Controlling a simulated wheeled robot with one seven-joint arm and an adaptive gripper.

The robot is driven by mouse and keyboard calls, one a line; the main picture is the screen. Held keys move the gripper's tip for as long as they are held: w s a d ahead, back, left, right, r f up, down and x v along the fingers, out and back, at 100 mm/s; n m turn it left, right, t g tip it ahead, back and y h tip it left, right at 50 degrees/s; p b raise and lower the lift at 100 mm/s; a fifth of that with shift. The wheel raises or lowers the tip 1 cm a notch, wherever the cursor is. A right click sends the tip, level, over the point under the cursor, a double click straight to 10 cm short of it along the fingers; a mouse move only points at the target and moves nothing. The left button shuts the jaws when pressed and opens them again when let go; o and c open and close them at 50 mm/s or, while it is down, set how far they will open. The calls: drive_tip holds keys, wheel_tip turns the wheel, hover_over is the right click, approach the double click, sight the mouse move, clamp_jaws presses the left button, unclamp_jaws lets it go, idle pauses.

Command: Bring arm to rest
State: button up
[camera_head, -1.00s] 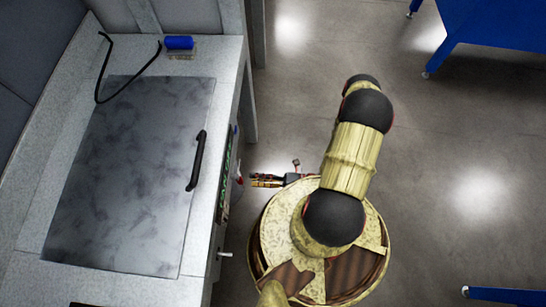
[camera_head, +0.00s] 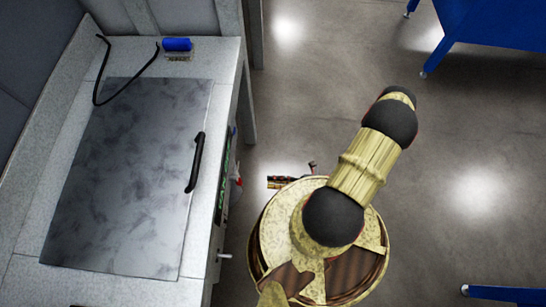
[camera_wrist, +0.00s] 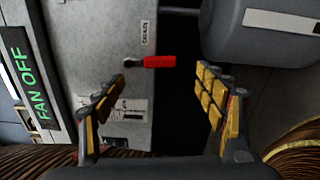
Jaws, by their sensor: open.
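My arm (camera_head: 358,178) rises from my round base and leans to the upper right in the head view. My gripper (camera_wrist: 168,95) shows in the wrist view with its two yellow-padded fingers wide apart and nothing between them. In the head view only a small part of my gripper (camera_head: 285,182) shows low beside the cabinet; the rest is hidden behind my base and arm. Beyond the fingers in the wrist view is a red-handled lever (camera_wrist: 158,62) on the grey cabinet front, apart from the fingers.
The grey cabinet (camera_head: 228,75) has a metal lid (camera_head: 130,180) with a black handle (camera_head: 195,162). A blue roll (camera_head: 177,44) lies at its back. A lit "FAN OFF" panel (camera_wrist: 25,75) is on its front. Blue stands (camera_head: 500,35) are at the right. The floor (camera_head: 460,150) between is clear.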

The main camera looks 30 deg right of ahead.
idle(0.3)
drive_tip(key=w+d+r+n+g+h+p, duration=0.15)
drive_tip(key=r+n+g, duration=0.25)
drive_tip(key=r+n, duration=0.45)
drive_tip(key=w+d+r+n+g+h+p, duration=0.1)
drive_tip(key=w+d+r+n+g+h, duration=0.2)
drive_tip(key=r+n, duration=0.55)
drive_tip(key=w+d+r+n+g+p, duration=0.1)
drive_tip(key=w+r+n+g, duration=0.2)
drive_tip(key=r+n+g, duration=0.55)
drive_tip(key=s+a+r+n+t+h+p, duration=0.1)
drive_tip(key=r+n, duration=0.4)
drive_tip(key=r, duration=0.6)
drive_tip(key=s+a+r+n+t+h+p, duration=0.1)
drive_tip(key=s+a+r+n+t+h, duration=0.2)
drive_tip(key=r, duration=0.9)
drive_tip(key=s+a+r+n+t+h+p, duration=0.1)
drive_tip(key=a+r+n+t+h, duration=0.3)
drive_tip(key=r+n, duration=0.5)
wheel_tip(320, 180, up, 3)
drive_tip(key=shift+s+f+t+h, duration=0.1)
drive_tip(key=shift+s+t+h, duration=0.55)
drive_tip(key=shift+t+h, duration=0.3)
